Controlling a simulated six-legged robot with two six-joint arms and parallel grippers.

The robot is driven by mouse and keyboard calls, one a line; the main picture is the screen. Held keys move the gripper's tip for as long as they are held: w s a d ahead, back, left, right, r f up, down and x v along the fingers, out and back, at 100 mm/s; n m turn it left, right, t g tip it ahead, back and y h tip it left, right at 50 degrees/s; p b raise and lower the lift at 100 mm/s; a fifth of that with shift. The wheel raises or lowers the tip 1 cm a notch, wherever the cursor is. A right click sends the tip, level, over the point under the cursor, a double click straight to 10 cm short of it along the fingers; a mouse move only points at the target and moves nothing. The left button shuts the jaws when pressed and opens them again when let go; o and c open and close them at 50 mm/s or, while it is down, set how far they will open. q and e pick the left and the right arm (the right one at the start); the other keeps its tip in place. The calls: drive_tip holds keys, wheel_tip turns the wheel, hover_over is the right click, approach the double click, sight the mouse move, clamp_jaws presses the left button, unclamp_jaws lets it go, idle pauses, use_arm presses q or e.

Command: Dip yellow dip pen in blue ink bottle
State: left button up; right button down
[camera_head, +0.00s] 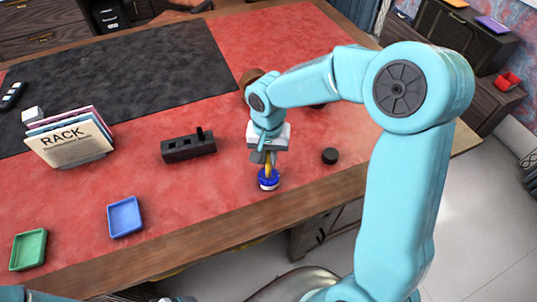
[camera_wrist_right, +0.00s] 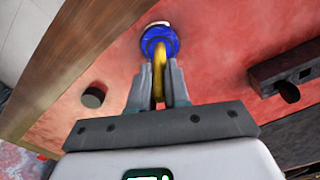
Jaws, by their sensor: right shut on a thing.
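The blue ink bottle (camera_head: 268,182) stands on the red leather near the front edge of the desk. My right gripper (camera_head: 266,160) is directly above it, pointing down, and is shut on the yellow dip pen (camera_head: 268,171). In the right wrist view the pen (camera_wrist_right: 159,80) runs from between the fingers (camera_wrist_right: 160,88) to the mouth of the blue bottle (camera_wrist_right: 159,42). The pen's lower end is hidden at the bottle, so its depth inside cannot be told. My left gripper is not in view.
A black round cap (camera_head: 330,156) lies right of the bottle. A dark pen holder block (camera_head: 188,147) stands to the left. A blue tray (camera_head: 125,217), a green tray (camera_head: 28,250) and a file rack (camera_head: 70,140) are farther left. A dark mat (camera_head: 120,75) covers the back left.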

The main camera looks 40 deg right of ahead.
idle(0.5)
drive_tip(key=shift+r+p, duration=0.55)
drive_tip(key=shift+r, duration=0.1)
wheel_tip(320, 180, up, 6)
drive_tip(key=p, duration=0.4)
drive_tip(key=shift+f, duration=0.2)
drive_tip(key=shift+w, duration=0.1)
